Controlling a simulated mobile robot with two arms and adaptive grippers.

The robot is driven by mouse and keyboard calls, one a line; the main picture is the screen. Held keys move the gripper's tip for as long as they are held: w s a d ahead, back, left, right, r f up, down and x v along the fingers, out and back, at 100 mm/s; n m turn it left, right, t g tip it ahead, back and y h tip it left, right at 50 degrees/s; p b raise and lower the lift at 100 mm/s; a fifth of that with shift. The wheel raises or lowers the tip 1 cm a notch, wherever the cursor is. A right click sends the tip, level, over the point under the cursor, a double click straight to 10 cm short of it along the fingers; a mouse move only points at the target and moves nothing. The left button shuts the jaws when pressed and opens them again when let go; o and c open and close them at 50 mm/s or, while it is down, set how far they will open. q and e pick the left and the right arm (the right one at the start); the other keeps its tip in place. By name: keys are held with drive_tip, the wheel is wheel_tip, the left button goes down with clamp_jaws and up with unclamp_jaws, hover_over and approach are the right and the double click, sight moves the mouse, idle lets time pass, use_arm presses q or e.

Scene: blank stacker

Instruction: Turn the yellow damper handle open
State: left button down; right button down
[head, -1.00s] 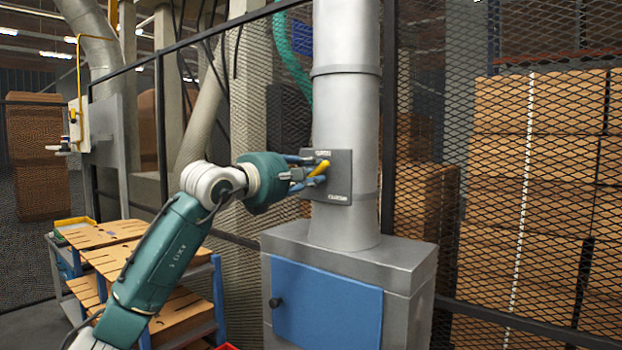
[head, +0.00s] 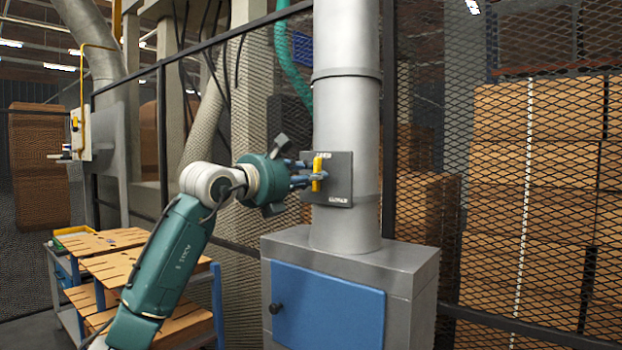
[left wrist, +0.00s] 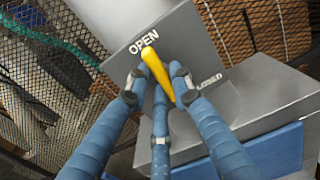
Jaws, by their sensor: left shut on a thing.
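The yellow damper handle (head: 317,172) is on a grey plate (head: 338,190) fixed to the silver duct (head: 346,120). In the head view it stands upright. In the left wrist view the handle (left wrist: 157,72) points up at the word OPEN on the plate (left wrist: 185,45); the word CLOSED is at the plate's lower right. My left gripper (head: 314,176) is shut on the handle. In the left wrist view its blue fingers (left wrist: 156,88) sit on both sides of the handle, with a third finger below. My right gripper is in neither view.
A grey cabinet with a blue door (head: 328,308) stands under the duct. A mesh fence (head: 470,200) runs behind it, with stacked brown blocks beyond. A cart with wooden boards (head: 110,250) stands at the left. A panel (head: 80,133) with another yellow part is at the far left.

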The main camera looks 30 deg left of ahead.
use_arm(q)
drive_tip(key=shift+a+r+n, duration=0.1)
drive_tip(key=shift+r+n, duration=0.05)
drive_tip(key=shift+n, duration=0.35)
drive_tip(key=c, duration=1.8)
unclamp_jaws()
drive_tip(key=shift+o, duration=1.1)
drive_tip(key=s, duration=1.2)
drive_tip(key=shift+a, duration=0.45)
